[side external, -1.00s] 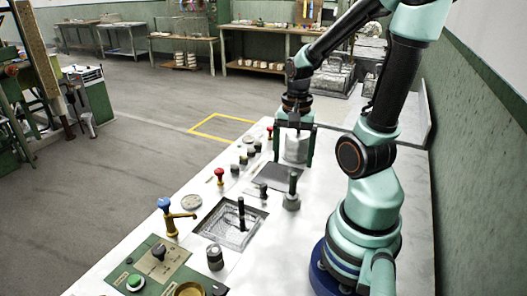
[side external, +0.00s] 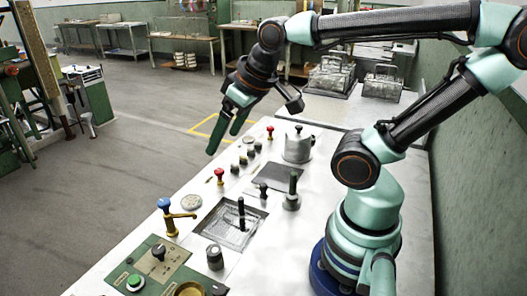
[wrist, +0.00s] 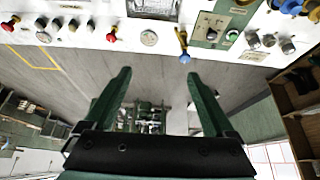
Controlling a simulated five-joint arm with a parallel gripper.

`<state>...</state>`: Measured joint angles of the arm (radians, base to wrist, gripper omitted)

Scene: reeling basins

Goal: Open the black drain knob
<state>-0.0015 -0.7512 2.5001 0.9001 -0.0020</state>
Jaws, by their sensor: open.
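Several dark knobs stand on the white counter; I cannot tell for sure which is the drain knob. One black-topped knob (side external: 215,257) is upright in front of the sunken basin (side external: 208,222). A smaller black knob (side external: 263,189) stands behind the basin, and a tall black-handled post (side external: 293,184) is to its right. A black upright handle (side external: 241,212) stands in the basin. My gripper (side external: 223,141) is open and empty, tilted down-left above the counter's far-left edge, apart from all knobs. In the wrist view its fingers (wrist: 159,74) point toward the floor and counter edge.
A silver lidded pot (side external: 298,146) stands at the back. Red knobs (side external: 219,175) and small dark knobs line the left edge. A brass tap with a blue handle (side external: 166,215) and a green panel (side external: 140,270) are at the front left.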

